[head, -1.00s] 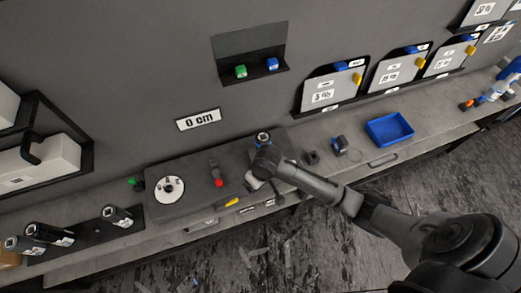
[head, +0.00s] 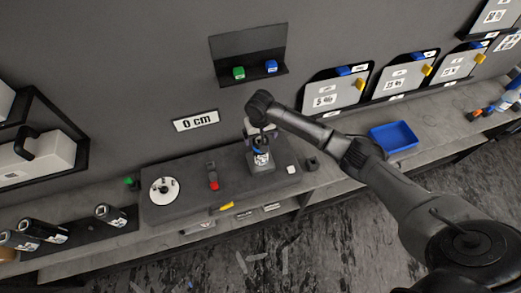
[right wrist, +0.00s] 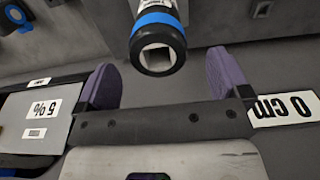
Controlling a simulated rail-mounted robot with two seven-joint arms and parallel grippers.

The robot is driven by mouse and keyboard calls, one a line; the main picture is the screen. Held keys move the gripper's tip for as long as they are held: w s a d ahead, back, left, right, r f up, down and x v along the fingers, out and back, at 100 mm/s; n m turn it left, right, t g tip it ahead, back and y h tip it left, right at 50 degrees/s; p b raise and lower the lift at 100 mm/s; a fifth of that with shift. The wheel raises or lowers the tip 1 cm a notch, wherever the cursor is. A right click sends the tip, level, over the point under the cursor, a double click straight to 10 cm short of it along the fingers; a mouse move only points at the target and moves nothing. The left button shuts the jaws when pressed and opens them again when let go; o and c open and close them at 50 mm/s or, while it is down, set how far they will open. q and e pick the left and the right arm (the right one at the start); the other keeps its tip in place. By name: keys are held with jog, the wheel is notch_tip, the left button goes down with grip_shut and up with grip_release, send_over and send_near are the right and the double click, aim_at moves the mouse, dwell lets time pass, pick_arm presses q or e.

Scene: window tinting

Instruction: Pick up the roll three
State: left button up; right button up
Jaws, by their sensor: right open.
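A dark roll with a blue band (head: 262,157) stands upright on the grey machine (head: 190,207) on the bench. In the right wrist view its end with a pale square socket (right wrist: 158,48) faces the camera. My right gripper (head: 258,130) is just above this roll. Its purple fingers (right wrist: 160,82) are open, spread to either side of the roll's end and not touching it. Several other dark rolls (head: 110,214) lie on a rack at the left. I cannot read which one is number three. My left gripper is not in view.
A blue tray (head: 393,136) and a small dark block (head: 312,163) are on the bench to the right. A wall shelf (head: 250,76) holds a green and a blue item. A "0 cm" sign (head: 196,121) is on the wall behind. Labelled film boxes (head: 335,92) hang at the right.

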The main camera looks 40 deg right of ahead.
jog(key=shift+d+f, duration=0.15)
jog(key=shift+f, duration=1.8)
jog(key=shift+c, duration=0.2)
jog(key=c, duration=1.4)
jog(key=shift+c, duration=0.2)
jog(key=shift+r, duration=0.1)
